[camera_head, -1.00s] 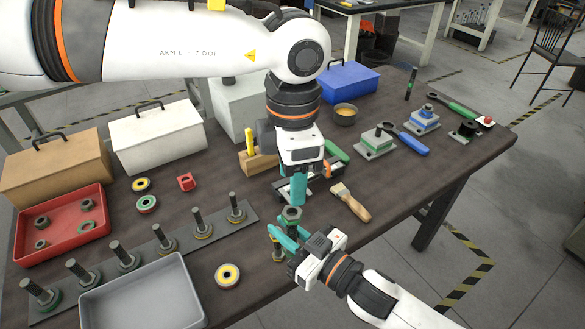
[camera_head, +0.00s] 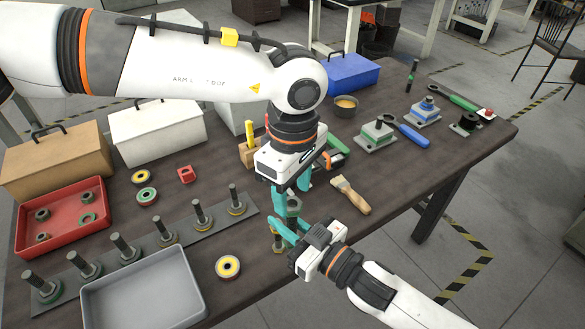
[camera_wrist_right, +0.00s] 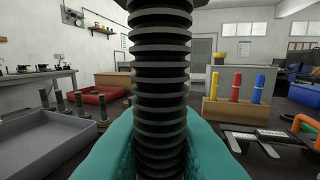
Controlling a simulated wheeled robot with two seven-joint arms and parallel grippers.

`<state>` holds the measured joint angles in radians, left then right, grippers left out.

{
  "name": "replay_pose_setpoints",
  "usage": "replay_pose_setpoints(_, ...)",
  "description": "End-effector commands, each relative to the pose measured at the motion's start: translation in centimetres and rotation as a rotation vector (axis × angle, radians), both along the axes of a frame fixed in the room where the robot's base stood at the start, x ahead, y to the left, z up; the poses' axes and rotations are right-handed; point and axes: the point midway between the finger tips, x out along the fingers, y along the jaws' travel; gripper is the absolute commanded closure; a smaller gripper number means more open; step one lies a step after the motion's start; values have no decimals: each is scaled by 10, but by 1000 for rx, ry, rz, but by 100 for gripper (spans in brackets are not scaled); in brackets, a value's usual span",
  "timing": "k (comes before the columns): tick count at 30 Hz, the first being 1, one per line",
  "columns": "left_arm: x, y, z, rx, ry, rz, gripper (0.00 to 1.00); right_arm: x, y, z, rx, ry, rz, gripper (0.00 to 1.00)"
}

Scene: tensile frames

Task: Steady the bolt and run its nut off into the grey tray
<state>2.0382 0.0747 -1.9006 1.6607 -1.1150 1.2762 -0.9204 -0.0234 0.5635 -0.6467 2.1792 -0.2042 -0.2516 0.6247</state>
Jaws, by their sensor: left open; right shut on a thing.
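The dark threaded bolt (camera_wrist_right: 160,95) stands upright and large in the right wrist view. My right gripper (camera_wrist_right: 160,150) is shut on it, with teal fingers on both sides. In the head view my right gripper (camera_head: 285,236) comes in at the front edge of the bench. The grey nut (camera_head: 294,204) shows high on the bolt, partly hidden by fingers. My left gripper (camera_head: 291,198) points down from above, open, with its fingers on either side of the nut; contact cannot be told. The empty grey tray (camera_head: 145,290) lies at the front left of the bench.
A rack of upright studs (camera_head: 166,240) runs behind the grey tray. A red tray (camera_head: 62,215) holds several nuts. A brush (camera_head: 350,195) lies to the right. Boxes stand behind.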

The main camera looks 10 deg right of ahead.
Motion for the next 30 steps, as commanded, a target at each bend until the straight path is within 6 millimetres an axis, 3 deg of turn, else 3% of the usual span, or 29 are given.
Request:
replay_pose_setpoints(6,0,0,-20,0,-1,2,50,0,0,2,2,-4,1,100)
replay_pose_setpoints(15,0,0,-23,-1,-1,2,50,0,0,2,1,-3,1,100)
replay_pose_setpoints(17,0,0,-23,-1,-1,2,57,0,0,2,1,-3,1,100)
replay_pose_setpoints(24,1,0,-23,-1,-1,3,96,0,0,2,2,-4,1,100)
replay_pose_setpoints(30,1,0,-23,-2,-1,117,96,0,0,2,2,-4,1,100)
